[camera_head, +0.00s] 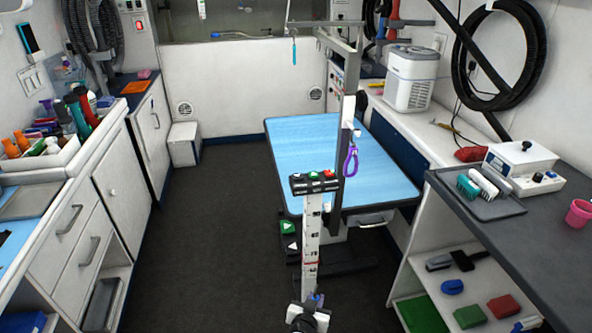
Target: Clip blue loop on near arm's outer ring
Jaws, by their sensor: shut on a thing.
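The arm's outer ring is too small to tell. A purple loop (351,160) hangs beside the post. A thin teal piece (294,52) hangs at the upper left of the arm.
A pedal box (289,235) is on the floor.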

